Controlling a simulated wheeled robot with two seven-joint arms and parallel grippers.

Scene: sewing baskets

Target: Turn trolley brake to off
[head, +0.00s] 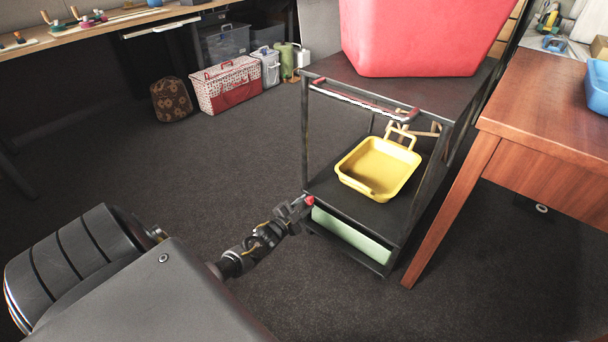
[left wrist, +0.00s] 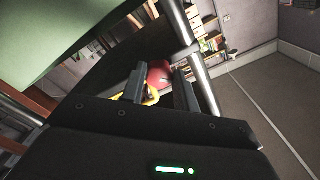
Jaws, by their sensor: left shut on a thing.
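The black trolley (head: 352,203) stands right of centre in the head view. A small red knob (head: 310,200), which looks like the trolley brake, is at the left front corner by its lower shelf. My left gripper (head: 302,206) reaches it from the left and is shut on it. In the left wrist view the red knob (left wrist: 159,74) sits between the two fingers of my left gripper (left wrist: 160,88), beside a metal post (left wrist: 192,58). The fingers hide part of the knob, and its on or off setting cannot be read. My right gripper is not in view.
A red bin (head: 415,35) stands on the trolley's top, a yellow tray (head: 352,184) on its lower shelf. A wooden table (head: 540,120) is close on the right. Boxes and bags, including a red-and-white basket (head: 225,88), stand at the back. The carpet (head: 200,160) to the left is clear.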

